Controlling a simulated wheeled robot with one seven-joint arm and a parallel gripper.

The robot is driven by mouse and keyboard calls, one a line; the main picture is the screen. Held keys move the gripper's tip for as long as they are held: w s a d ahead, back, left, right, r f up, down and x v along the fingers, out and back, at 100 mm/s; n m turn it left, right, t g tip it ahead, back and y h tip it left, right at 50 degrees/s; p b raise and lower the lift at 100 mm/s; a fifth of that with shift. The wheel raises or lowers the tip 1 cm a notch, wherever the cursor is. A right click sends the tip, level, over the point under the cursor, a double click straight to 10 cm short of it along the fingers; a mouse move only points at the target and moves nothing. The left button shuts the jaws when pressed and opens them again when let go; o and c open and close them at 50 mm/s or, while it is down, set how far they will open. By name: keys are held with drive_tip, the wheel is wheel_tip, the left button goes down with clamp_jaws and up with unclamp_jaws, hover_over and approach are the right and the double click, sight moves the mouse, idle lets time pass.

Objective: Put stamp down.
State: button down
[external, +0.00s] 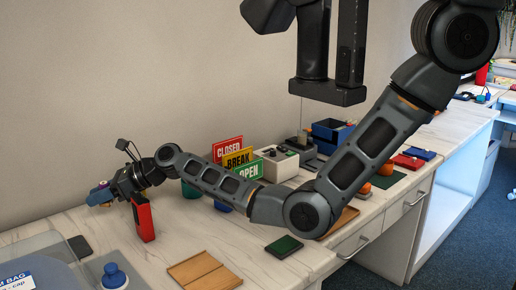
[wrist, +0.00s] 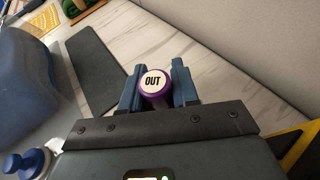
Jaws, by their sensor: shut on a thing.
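A purple stamp (wrist: 155,88) with a round white top marked OUT is between my fingers in the wrist view. My gripper (wrist: 156,84) is shut on it, with one blue-grey finger on either side. In the external view my gripper (external: 98,195) is at the far left, above the counter near the wall; the stamp is hard to make out there. The stamp's underside is hidden, so I cannot tell whether it touches the counter.
A blue stamp (external: 114,275) stands on the counter at the front left, beside a large grey-blue shape (external: 45,272). A red block (external: 143,220) stands upright near my wrist. A brown wooden tray (external: 204,270) and green pad (external: 284,246) lie further right. Bare marble counter (wrist: 215,48) shows beyond my fingers.

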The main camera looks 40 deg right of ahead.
sight(105, 222)
drive_tip(key=shift+f, duration=2.3)
drive_tip(key=shift+f+b, duration=0.2)
drive_tip(key=shift+b, duration=0.15)
drive_tip(key=c, duration=0.8)
unclamp_jaws()
drive_tip(key=shift+c, duration=0.2)
drive_tip(key=shift+r, duration=0.25)
drive_tip(key=v, duration=0.5)
drive_tip(key=shift+f+p, duration=0.1)
drive_tip(key=shift+p, duration=0.3)
wheel_tip(105, 222, up, 7)
drive_tip(key=shift+r, duration=0.1)
